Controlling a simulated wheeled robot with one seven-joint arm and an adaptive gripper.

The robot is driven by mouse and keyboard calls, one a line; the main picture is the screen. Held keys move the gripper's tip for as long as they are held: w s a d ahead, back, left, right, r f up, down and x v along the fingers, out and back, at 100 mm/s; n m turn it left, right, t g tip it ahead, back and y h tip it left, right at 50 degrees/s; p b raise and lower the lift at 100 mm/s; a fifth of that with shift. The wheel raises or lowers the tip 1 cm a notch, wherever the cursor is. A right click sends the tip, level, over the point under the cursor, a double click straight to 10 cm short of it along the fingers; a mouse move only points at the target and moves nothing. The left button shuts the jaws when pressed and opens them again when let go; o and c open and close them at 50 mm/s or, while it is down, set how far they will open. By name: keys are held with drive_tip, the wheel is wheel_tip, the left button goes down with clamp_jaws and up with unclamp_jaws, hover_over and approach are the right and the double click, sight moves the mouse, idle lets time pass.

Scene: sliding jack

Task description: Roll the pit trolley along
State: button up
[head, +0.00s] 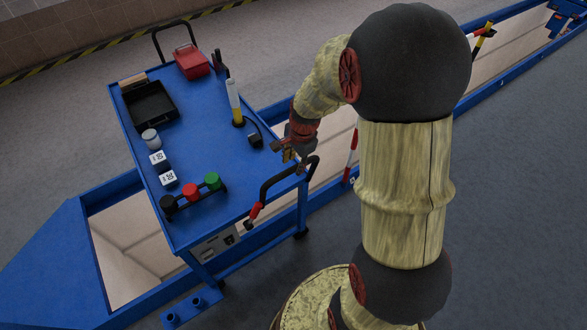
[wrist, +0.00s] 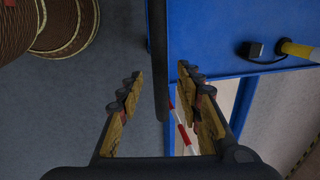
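The pit trolley (head: 215,120) is a blue flat-topped cart standing over the long pit, seen in the head view. A black handle with a red part (head: 268,188) sticks out from its near right edge. My gripper (head: 296,152) is at the far end of this handle, partly hidden by its own wrist in the head view. In the wrist view my gripper (wrist: 160,75) is open. The dark handle bar (wrist: 158,50) runs between its two fingers, with a visible gap on each side. The trolley's blue top (wrist: 225,35) lies to the right of the bar.
The trolley carries a black tray (head: 152,105), a red box (head: 192,62), a yellow-and-white cylinder (head: 235,102) and coloured knobs (head: 190,191). Blue rails (head: 500,85) edge the pit. A red-and-white post (head: 351,155) stands beyond the handle. Grey floor at right is clear.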

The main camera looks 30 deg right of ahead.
drive_tip(key=shift+w+f+b, duration=0.15)
drive_tip(key=shift+f+b, duration=0.05)
drive_tip(key=shift+f, duration=0.5)
drive_tip(key=shift+w+f+b, duration=0.15)
drive_tip(key=shift+f+b, duration=0.05)
drive_tip(key=shift+f, duration=0.5)
drive_tip(key=shift+c, duration=0.8)
drive_tip(key=c, duration=0.8)
